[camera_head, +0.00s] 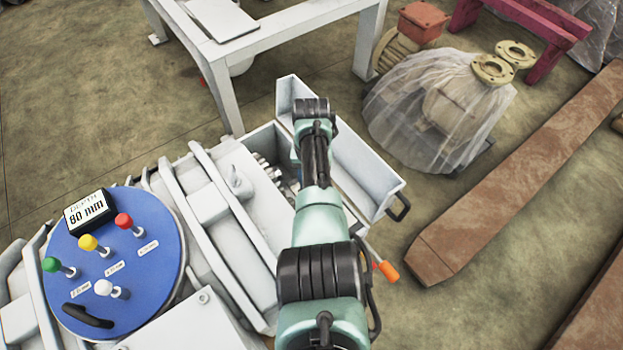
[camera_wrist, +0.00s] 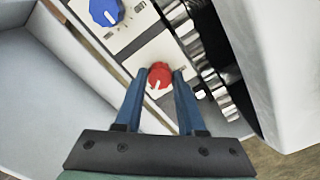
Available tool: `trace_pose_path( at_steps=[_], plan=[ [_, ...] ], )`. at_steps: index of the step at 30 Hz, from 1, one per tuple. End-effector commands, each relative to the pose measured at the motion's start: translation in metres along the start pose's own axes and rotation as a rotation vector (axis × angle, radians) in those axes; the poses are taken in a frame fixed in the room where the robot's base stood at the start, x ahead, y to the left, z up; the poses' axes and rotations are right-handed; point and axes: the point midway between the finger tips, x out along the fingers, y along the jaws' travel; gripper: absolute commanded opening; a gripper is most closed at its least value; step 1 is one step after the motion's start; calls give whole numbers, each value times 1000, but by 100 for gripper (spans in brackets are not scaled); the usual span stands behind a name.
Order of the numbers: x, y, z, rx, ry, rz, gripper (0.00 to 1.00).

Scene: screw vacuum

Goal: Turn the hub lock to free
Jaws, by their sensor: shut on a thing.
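In the wrist view, a red knob (camera_wrist: 159,77) with a white pointer line sits on a pale panel plate (camera_wrist: 124,38). My gripper (camera_wrist: 160,73) has its two blue fingers on either side of this knob and is shut on it. The pointer slants toward the lower left. A blue knob (camera_wrist: 104,12) with a white pointer sits further up on the same panel, with small markings beside it. I cannot read a hub lock label. In the head view, my arm reaches over an open white box (camera_head: 372,172), and my fingers and the knobs are hidden there.
In the head view, an orange-handled lever (camera_head: 388,271) is right of my arm.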

Motion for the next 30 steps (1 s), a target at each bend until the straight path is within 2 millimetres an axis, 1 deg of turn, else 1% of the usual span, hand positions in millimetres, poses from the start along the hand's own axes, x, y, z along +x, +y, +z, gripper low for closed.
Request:
trace_pose_path(
  at_steps=[5,6,10,18,21,23,26,30],
  plan=[
    [0,0,1,3,-3,-2,0],
    [0,0,1,2,-3,-2,46],
    [0,0,0,1,-2,-1,69],
    [-1,0,0,0,0,-1,69],
    [-6,0,0,0,1,-1,69],
    [-13,0,0,0,1,-1,69],
    [-29,0,0,0,2,-2,69],
    [-60,0,0,1,2,-3,69]
  ],
)
